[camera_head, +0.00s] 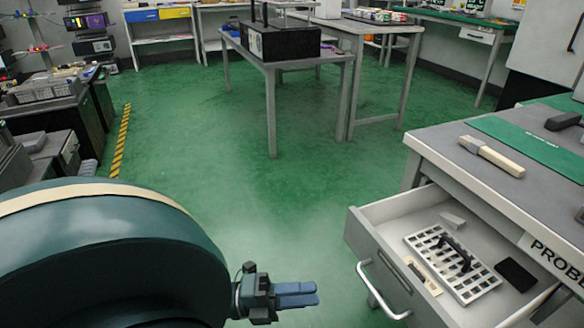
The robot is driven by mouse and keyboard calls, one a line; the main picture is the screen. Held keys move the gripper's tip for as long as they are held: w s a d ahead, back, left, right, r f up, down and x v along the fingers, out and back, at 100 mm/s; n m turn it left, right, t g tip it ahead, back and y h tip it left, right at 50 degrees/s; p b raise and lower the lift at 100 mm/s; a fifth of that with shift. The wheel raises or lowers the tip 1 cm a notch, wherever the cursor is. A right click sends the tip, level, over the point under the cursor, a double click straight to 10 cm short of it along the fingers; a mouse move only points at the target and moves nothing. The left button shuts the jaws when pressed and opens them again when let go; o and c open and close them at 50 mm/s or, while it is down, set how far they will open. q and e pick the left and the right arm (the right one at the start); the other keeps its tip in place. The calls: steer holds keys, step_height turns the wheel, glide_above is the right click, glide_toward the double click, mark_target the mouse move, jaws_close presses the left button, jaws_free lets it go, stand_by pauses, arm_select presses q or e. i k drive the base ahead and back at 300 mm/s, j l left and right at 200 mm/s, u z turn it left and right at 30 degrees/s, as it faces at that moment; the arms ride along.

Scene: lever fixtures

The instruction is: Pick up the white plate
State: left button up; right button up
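The white plate (441,264) is a slotted, grid-like rectangle with black handle-like parts on top. It lies flat inside the open drawer (376,245) at the lower right. My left gripper (297,294) has blue fingers that lie close together and look shut, with nothing visible between them. It is at the bottom centre, left of the drawer and apart from the plate, with its fingers pointing right. My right gripper is not in view.
A beige-handled tool (491,157) lies on the countertop (440,143). Green floor (220,150) is clear.

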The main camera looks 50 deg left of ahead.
mark_target(461, 286)
steer(key=k+j, duration=0.35)
steer(key=j, duration=0.15)
steer(key=k+j, duration=0.4)
steer(key=j, duration=0.1)
